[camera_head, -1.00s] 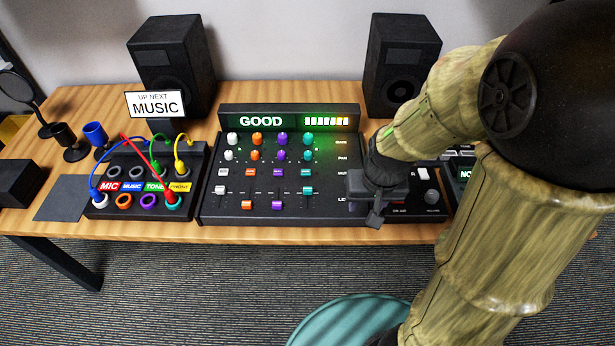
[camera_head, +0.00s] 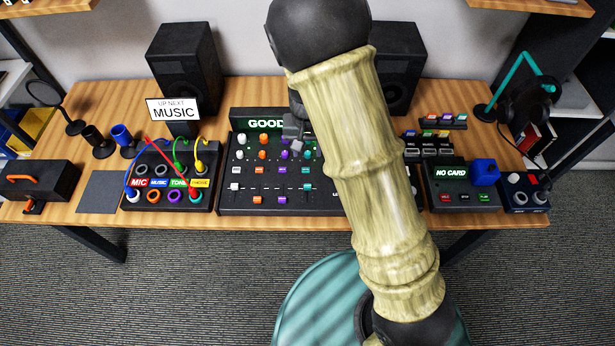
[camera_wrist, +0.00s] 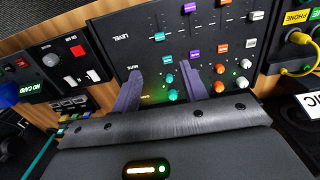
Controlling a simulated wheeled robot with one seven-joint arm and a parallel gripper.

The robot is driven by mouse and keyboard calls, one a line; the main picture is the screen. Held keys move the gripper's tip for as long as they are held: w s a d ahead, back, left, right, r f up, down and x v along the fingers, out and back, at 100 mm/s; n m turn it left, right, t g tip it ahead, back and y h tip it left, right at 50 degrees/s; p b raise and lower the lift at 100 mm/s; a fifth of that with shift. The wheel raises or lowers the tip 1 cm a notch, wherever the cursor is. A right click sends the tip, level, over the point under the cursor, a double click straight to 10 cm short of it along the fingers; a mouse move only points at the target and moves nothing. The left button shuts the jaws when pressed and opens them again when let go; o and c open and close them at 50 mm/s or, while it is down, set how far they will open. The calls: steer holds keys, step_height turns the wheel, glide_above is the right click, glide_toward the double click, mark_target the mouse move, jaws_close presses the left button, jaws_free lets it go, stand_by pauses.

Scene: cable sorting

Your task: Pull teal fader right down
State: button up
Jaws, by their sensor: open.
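The mixer (camera_head: 225,205) lies on the desk with four-colour columns of knobs, mute buttons and faders. The teal fader (camera_head: 307,188) is the rightmost cap on the level row; it sits higher than the orange and purple caps and about level with the white one. In the wrist view, which shows the mixer turned round, the teal fader (camera_wrist: 159,37) is beyond the fingertips. My gripper (camera_head: 296,133) is over the upper knobs, beside the arm. In the wrist view its fingers (camera_wrist: 165,78) are open and empty, around the teal knobs in the picture. Teal knobs are partly hidden in the head view.
A patch box (camera_head: 128,205) with coloured cables stands left of the mixer. A card device (camera_head: 455,197) and a blue box (camera_head: 525,200) are at the right. Two speakers (camera_head: 186,75) stand behind. My arm covers the mixer's right end.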

mark_target(308, 186)
steer(key=shift+f, duration=0.15)
step_height(308, 186, down, 17)
steer(key=shift+f+p, duration=0.1)
steer(key=shift+p, duration=0.35)
stand_by(0.3)
steer(key=c, duration=0.9)
steer(key=shift+s, duration=0.1)
